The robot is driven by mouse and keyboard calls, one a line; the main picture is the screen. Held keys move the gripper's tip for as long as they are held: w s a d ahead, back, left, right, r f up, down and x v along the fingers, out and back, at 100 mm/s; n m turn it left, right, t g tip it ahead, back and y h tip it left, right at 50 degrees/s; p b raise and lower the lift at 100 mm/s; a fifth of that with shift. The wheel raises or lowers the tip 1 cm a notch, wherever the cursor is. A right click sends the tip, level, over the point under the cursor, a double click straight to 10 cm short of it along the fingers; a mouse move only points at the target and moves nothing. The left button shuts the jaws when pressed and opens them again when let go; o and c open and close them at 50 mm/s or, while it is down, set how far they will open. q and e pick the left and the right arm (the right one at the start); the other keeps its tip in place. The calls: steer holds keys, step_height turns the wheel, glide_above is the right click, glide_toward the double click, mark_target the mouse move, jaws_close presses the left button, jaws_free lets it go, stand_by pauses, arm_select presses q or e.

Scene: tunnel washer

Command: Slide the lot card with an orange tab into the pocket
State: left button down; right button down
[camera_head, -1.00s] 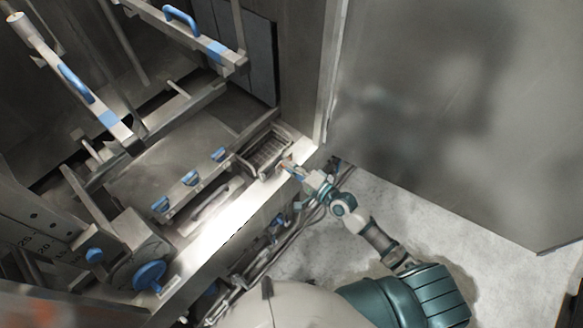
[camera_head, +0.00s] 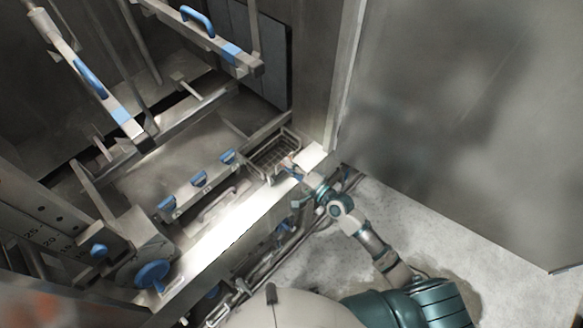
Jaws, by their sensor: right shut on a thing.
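My right gripper (camera_head: 297,171) is at the right end of the bright metal ledge, beside a wire basket. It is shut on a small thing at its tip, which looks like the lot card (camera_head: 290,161). Only a tiny reddish-orange spot of it shows; the rest is too small or hidden by the fingers. I cannot make out the pocket, nor tell whether the card touches anything. My left gripper is not in view.
The wire basket (camera_head: 274,153) sits left of my right gripper on the ledge (camera_head: 222,226). Blue clamps (camera_head: 199,180) and a blue knob (camera_head: 153,274) lie further left. Blue-handled bars (camera_head: 197,20) stand above. A large grey panel (camera_head: 455,130) fills the right.

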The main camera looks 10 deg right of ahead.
steer(key=shift+w+a+f, duration=0.15)
steer(key=shift+w+a, duration=0.3)
steer(key=shift+w, duration=0.1)
steer(key=shift+a+f+b, duration=0.1)
steer(key=shift+f+b, duration=0.5)
steer(key=shift+b, duration=0.15)
steer(key=shift+f+b, duration=0.5)
steer(key=shift+f, duration=0.3)
steer(key=shift+f, duration=0.1)
